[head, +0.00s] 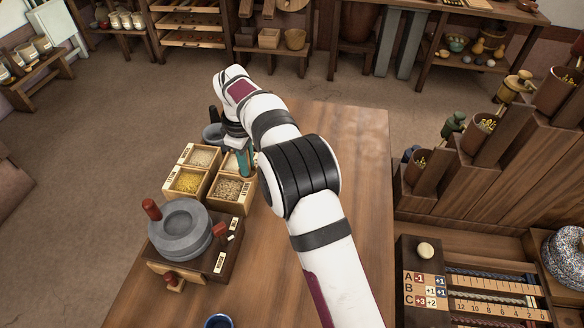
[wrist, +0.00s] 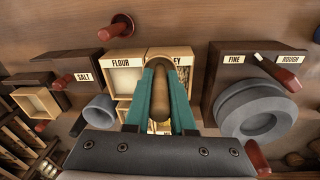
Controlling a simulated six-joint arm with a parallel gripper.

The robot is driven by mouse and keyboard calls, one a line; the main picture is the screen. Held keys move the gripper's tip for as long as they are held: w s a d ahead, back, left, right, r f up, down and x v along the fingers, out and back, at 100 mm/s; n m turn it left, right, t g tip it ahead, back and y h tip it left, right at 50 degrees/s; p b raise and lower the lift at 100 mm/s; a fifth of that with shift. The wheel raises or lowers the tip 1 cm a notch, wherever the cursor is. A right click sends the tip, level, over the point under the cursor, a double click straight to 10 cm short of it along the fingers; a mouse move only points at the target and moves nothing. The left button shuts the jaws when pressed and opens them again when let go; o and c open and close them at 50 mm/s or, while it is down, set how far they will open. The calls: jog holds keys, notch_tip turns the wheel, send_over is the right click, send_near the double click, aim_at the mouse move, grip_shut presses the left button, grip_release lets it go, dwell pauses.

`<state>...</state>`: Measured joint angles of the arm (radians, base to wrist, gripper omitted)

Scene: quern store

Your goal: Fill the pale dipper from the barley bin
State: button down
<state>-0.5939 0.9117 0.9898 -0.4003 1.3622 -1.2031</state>
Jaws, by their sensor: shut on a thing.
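My gripper (wrist: 160,85) has two teal fingers shut on a brown rounded rod (wrist: 160,95), which looks like the dipper's handle. I cannot clearly make out the dipper's cup. The barley bin (wrist: 190,52) is partly behind the fingers in the wrist view, with only "EY" of its label showing. In the head view the barley bin (head: 230,189) is the lower right one of the group and holds tan grain. My gripper (head: 245,164) is over the right side of the bins and hides part of the flour bin. I cannot tell how full the dipper is.
The flour bin (wrist: 124,76) is left of the barley bin in the wrist view. A dark salt box (wrist: 65,72) stands farther left, with a grey cup (wrist: 98,108) below it. A grey quern (head: 180,230) stands near the bins. The table's right half (head: 358,150) is clear.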

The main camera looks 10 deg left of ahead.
jog(key=s+a, duration=0.1)
jog(key=a, duration=0.5)
jog(key=shift+s+d+f, duration=0.1)
jog(key=shift+f, duration=2.1)
jog(key=shift+s+f, duration=0.1)
jog(key=shift+f, duration=2.05)
notch_tip(320, 180, up, 8)
